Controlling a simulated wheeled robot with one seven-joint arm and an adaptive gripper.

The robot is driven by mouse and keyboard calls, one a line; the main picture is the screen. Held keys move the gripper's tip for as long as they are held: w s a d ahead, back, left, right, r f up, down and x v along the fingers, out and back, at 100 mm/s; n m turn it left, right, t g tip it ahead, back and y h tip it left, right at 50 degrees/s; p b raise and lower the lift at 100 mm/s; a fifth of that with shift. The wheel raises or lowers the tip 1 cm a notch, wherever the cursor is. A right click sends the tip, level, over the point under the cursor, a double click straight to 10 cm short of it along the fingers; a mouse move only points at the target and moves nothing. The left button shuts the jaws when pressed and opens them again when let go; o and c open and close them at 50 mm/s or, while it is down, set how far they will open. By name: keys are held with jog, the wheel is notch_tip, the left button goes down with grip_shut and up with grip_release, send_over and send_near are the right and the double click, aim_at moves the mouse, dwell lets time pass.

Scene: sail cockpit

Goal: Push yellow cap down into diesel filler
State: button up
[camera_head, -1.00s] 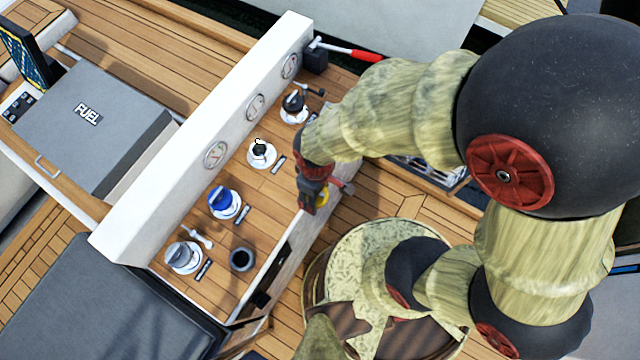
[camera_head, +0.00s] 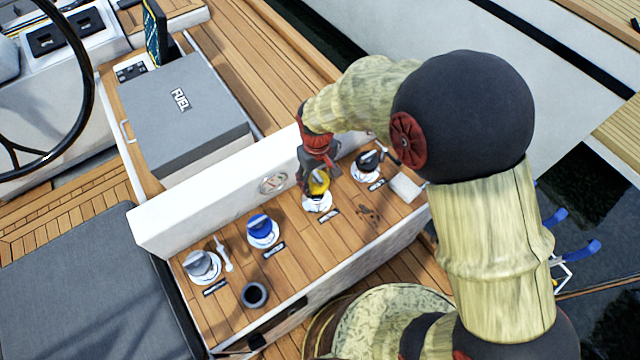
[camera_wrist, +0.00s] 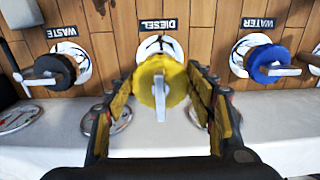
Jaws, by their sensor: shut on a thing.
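The yellow cap (camera_wrist: 160,82) with its grey handle is between my gripper's fingers (camera_wrist: 162,100) in the wrist view. My gripper (camera_head: 318,172) is shut on the cap, which also shows in the head view (camera_head: 319,184). The cap is over the diesel filler, a white round flange (camera_head: 317,203), whose rim also shows behind the cap (camera_wrist: 158,46). The cap hides the filler's opening. I cannot tell whether the cap touches it or how deep it sits. The DIESEL label (camera_wrist: 158,25) is beside the filler.
The blue water cap (camera_head: 260,226) and black waste cap (camera_head: 368,160) sit on flanges either side. A grey cap (camera_head: 201,265) and a dark cup (camera_head: 254,294) are at the left. A white coaming (camera_head: 230,202) with gauges runs close behind the fillers.

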aim_at(318, 176)
jog(key=shift+f+b, duration=1.95)
jog(key=shift+f, duration=0.8)
jog(key=shift+p, duration=0.35)
jog(key=shift+f+b, duration=0.3)
jog(key=shift+f, duration=0.3)
jog(key=o, duration=1)
jog(key=shift+r+p, duration=4.05)
jog(key=shift+r, duration=1.5)
